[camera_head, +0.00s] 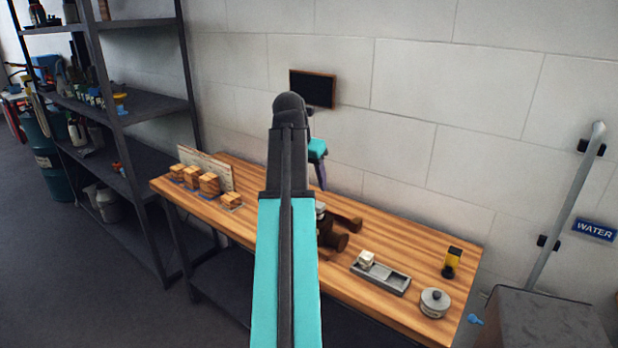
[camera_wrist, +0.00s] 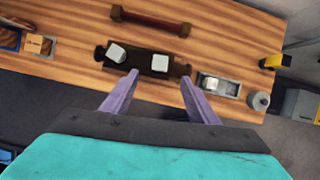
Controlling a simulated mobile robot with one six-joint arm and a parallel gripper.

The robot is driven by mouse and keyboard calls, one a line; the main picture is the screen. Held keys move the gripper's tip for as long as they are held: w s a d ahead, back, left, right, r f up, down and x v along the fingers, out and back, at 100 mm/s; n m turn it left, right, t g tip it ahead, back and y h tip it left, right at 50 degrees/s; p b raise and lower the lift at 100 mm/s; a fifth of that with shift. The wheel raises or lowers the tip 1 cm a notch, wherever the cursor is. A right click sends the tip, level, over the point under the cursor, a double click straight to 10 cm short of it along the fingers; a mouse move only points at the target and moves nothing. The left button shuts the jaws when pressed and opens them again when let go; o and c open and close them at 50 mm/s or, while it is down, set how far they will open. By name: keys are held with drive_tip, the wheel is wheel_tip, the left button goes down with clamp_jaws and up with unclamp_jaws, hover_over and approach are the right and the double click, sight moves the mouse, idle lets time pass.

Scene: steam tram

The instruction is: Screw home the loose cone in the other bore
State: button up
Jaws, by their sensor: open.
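In the wrist view a dark brown body (camera_wrist: 138,61) lies on the wooden bench with two pale square-topped pieces on it. The left piece (camera_wrist: 116,52) looks turned and tilted; the right piece (camera_wrist: 160,62) sits squarer. I cannot tell which is the loose cone, and the bores are hidden. My gripper (camera_wrist: 158,76) is open and empty, its purple fingers above the near side of the body, apart from both pieces. In the head view the body (camera_head: 333,242) is partly hidden by my arm, and one gripper finger (camera_head: 321,176) shows above the bench.
A grey tray (camera_head: 395,284) holds a pale block (camera_head: 366,258) right of the body. A round metal tin (camera_head: 435,302) and a yellow-black object (camera_head: 452,263) stand farther right. A brown flanged bar (camera_wrist: 150,20) lies behind the body. Wooden blocks (camera_head: 209,184) stand at the left end.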

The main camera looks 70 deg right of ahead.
sight(318, 204)
drive_tip(key=shift+p+x, duration=1)
drive_tip(key=shift+x, duration=5.5)
drive_tip(key=shift+a, duration=0.1)
drive_tip(key=shift+c, duration=0.2)
drive_tip(key=c, duration=1.3)
drive_tip(key=shift+m, duration=0.3)
